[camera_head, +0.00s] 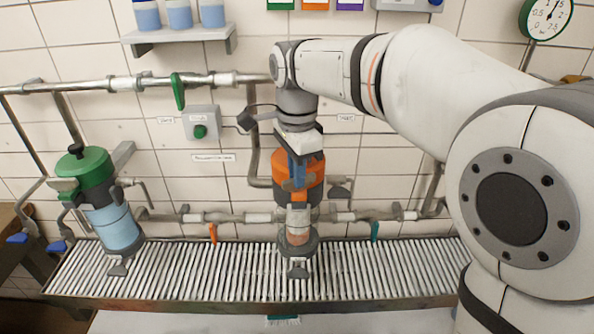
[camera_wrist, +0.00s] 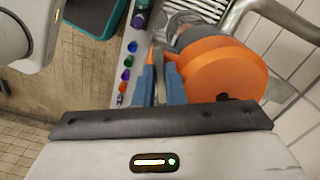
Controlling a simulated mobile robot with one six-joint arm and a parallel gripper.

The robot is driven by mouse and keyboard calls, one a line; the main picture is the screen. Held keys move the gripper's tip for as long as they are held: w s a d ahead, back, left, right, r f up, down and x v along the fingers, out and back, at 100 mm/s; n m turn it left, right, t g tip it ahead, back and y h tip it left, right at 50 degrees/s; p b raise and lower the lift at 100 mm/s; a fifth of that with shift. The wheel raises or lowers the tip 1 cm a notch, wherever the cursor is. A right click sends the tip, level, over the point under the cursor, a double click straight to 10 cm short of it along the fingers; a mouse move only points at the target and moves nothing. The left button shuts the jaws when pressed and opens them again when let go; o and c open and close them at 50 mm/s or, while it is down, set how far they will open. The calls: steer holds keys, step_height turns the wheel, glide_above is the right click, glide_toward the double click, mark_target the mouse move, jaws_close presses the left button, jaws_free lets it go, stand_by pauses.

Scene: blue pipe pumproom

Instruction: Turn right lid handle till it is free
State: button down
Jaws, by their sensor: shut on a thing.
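The right canister has an orange lid (camera_head: 312,164), which also shows large in the wrist view (camera_wrist: 222,70). Its body (camera_head: 300,232) stands upright on the slatted rack, partly hidden by my gripper. My gripper (camera_head: 298,182) points down in front of the orange lid. In the wrist view its blue fingers (camera_wrist: 160,82) are close together beside the lid, shut on the orange lid handle (camera_wrist: 169,72). Most of the handle is hidden between and behind the fingers. Whether the lid is free cannot be told.
A green-lidded canister (camera_head: 115,215) with blue contents stands at the left of the slatted rack (camera_head: 200,275). Pipes (camera_head: 240,217) with small levers run behind. A grey box with a green knob (camera_head: 200,124) and a shelf of blue jars (camera_head: 178,35) are on the tiled wall.

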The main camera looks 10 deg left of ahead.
steer(key=n, duration=0.4)
steer(key=shift+d+r+p, duration=0.1)
steer(key=shift+p, duration=0.25)
steer(key=n, duration=0.3)
steer(key=shift+s+n, duration=0.1)
steer(key=shift+n, duration=0.2)
steer(key=n+p, duration=0.1)
steer(key=n, duration=0.6)
steer(key=shift+d, duration=0.2)
steer(key=n, duration=0.7)
steer(key=shift+d+n, duration=0.1)
steer(key=shift+n, duration=0.2)
steer(key=n, duration=0.4)
steer(key=n+p, duration=0.1)
steer(key=n, duration=0.1)
steer(key=shift+w+n, duration=0.25)
steer(key=shift+n, duration=0.05)
steer(key=c, duration=1.8)
jaws_free()
